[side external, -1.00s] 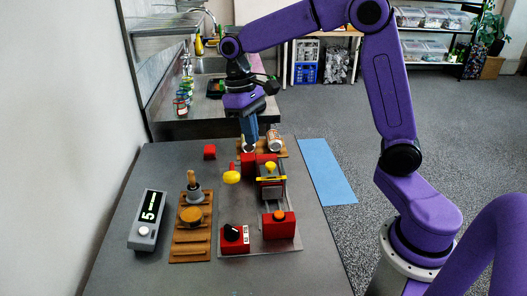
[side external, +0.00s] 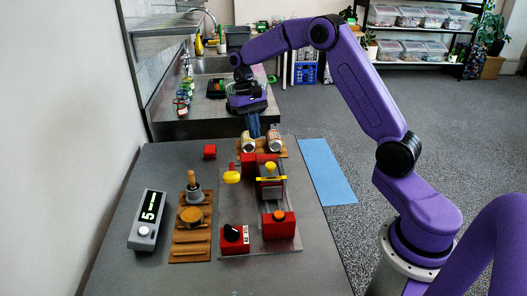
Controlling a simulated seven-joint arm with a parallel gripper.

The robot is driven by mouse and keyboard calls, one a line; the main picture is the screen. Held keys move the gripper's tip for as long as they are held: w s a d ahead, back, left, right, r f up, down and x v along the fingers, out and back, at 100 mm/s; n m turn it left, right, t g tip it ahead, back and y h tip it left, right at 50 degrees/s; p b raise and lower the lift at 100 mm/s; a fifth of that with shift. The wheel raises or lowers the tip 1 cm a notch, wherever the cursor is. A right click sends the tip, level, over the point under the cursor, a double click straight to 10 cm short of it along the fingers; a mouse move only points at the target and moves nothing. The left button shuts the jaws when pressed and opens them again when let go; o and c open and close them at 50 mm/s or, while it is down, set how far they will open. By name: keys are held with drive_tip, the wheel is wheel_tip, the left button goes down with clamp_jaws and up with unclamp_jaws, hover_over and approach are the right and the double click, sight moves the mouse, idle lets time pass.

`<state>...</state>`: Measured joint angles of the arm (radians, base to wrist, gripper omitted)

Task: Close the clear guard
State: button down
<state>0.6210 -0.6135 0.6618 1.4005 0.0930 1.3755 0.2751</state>
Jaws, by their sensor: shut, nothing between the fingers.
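The red and grey machine (side external: 270,190) stands on a grey base plate in the middle of the table. A yellow bar (side external: 271,180) crosses its rails, with a yellow knob (side external: 270,166) just behind it. The clear guard itself is too small and see-through to make out, so I cannot tell how far open it stands. My gripper (side external: 255,133) is shut and empty, pointing down above the back of the table, behind the machine. It is apart from the machine, close above or behind two cans.
The two cans, left (side external: 248,145) and right (side external: 274,141), stand on a wooden board (side external: 261,152) at the back.

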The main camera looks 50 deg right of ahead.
sight(264, 167)
drive_tip(key=x, duration=0.4)
drive_tip(key=shift+s+a+f, duration=0.1)
drive_tip(key=shift+s+f, duration=0.15)
drive_tip(key=shift+f, duration=0.05)
drive_tip(key=shift+s+a, duration=0.3)
drive_tip(key=shift+s, duration=0.65)
drive_tip(key=shift+s+a+f, duration=0.1)
drive_tip(key=shift+s, duration=0.3)
drive_tip(key=shift+s+a+f, duration=0.1)
drive_tip(key=shift+s+a, duration=0.05)
drive_tip(key=shift+s, duration=0.2)
drive_tip(key=s+a, duration=0.8)
drive_tip(key=shift+s+a, duration=0.25)
drive_tip(key=shift+f, duration=0.1)
